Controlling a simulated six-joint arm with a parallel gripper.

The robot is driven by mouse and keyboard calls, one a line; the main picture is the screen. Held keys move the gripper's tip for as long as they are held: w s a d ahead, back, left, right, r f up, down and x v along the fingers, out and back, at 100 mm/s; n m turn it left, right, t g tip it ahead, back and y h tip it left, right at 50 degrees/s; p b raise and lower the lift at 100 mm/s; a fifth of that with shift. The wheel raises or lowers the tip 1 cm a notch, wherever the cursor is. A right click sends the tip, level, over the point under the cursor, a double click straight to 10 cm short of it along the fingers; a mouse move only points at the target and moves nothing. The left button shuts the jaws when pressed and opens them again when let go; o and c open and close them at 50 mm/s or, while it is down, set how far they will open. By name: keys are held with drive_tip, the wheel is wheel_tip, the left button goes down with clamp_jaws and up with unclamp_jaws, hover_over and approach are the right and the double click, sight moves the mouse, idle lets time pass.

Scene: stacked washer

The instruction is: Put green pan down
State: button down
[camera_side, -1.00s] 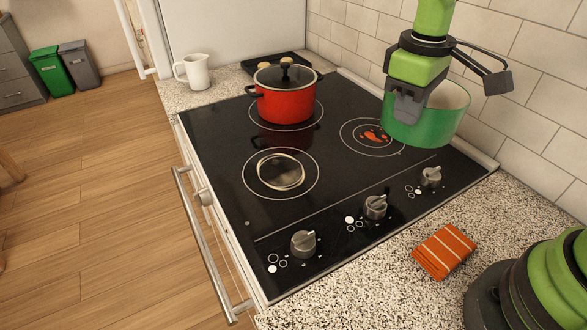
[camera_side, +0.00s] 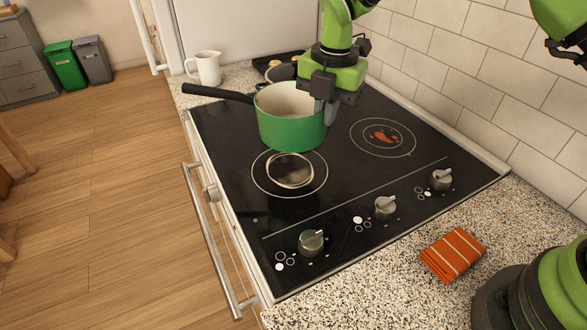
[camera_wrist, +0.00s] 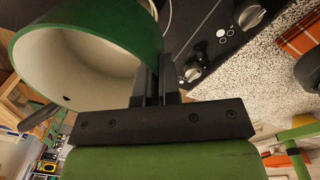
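The green pan (camera_side: 290,127) has a cream inside and a dark handle (camera_side: 217,93) pointing left. In the side view it appears raised above the black cooktop (camera_side: 232,140), behind and over the near-left burner ring (camera_side: 290,172). My gripper (camera_side: 331,108) is shut on the pan's right wall. In the wrist view, the fingers (camera_wrist: 155,86) pinch the wall of the pan (camera_wrist: 85,55). The exact gap between pan and cooktop is hard to tell.
The right burner (camera_side: 383,137) has an orange-red spill. Knobs (camera_side: 386,207) line the front. An orange cloth (camera_side: 453,254) lies on the counter. A white jug (camera_side: 207,68) stands at the back left.

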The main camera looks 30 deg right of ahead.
drive_tip(key=shift+f, duration=0.1)
wheel_tip(320, 180, down, 9)
drive_tip(key=shift+f, duration=0.2)
idle(0.5)
drive_tip(key=shift+f, duration=0.1)
drive_tip(key=c, duration=1.3)
unclamp_jaws()
drive_tip(key=shift+f, duration=0.1)
wheel_tip(320, 180, up, 10)
drive_tip(key=shift+s+r, duration=0.1)
drive_tip(key=shift+s, duration=0.05)
